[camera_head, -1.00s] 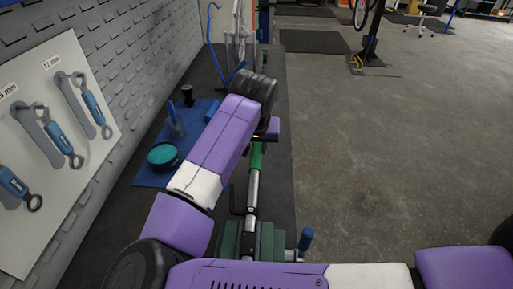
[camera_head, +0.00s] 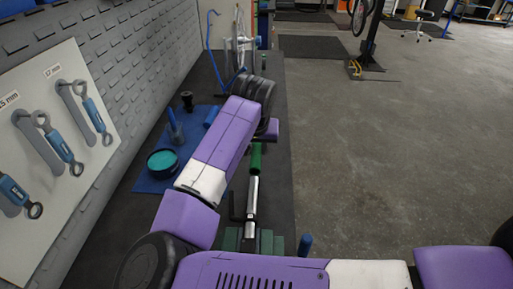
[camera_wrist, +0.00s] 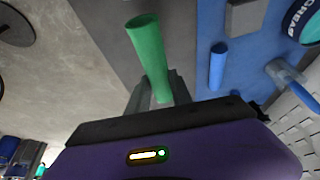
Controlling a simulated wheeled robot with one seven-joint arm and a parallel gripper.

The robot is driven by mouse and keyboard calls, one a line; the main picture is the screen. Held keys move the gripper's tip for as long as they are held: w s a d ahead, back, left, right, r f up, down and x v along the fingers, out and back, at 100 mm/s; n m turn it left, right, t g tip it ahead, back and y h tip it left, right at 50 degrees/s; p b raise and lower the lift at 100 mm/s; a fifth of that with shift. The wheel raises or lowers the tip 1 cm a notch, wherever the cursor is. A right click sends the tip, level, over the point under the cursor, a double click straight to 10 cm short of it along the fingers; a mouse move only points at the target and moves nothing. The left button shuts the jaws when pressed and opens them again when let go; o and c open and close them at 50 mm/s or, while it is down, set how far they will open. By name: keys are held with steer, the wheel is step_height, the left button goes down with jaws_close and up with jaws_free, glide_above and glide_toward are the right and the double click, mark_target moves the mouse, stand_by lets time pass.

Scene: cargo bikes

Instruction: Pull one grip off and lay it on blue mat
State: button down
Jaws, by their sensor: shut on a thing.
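My gripper (camera_wrist: 160,95) is shut on a green grip (camera_wrist: 148,45), holding it near one end. The grip's other end points away from the fingers, and no bar shows in it in the wrist view. In the head view the green grip (camera_head: 255,158) shows below my wrist, in line with a silver tube (camera_head: 252,195); whether they touch is unclear there. A blue grip (camera_head: 305,245) stands at the lower right of the bench. The blue mat (camera_head: 150,185) lies left of my arm; it also shows in the wrist view (camera_wrist: 245,60).
On the mat are a turquoise-topped tub (camera_head: 162,162), an upright blue tool (camera_head: 175,128) and a blue cylinder (camera_head: 212,115). A green vise (camera_head: 267,242) is at the near edge. A grey panelled wall (camera_head: 120,60) borders the left. Open floor (camera_head: 400,150) lies right.

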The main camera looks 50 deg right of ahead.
steer(key=shift+r, duration=0.1)
steer(key=shift+w+d+r+p, duration=0.15)
steer(key=shift+d+r+p, duration=0.05)
steer(key=shift+r+p, duration=0.6)
steer(key=shift+w+d+r+p, duration=0.15)
steer(key=shift+d+r+p, duration=0.1)
steer(key=shift+r+p, duration=0.5)
steer(key=shift+w+d+r+p, duration=0.15)
steer(key=shift+d+r+p, duration=0.05)
steer(key=shift+r+p, duration=0.6)
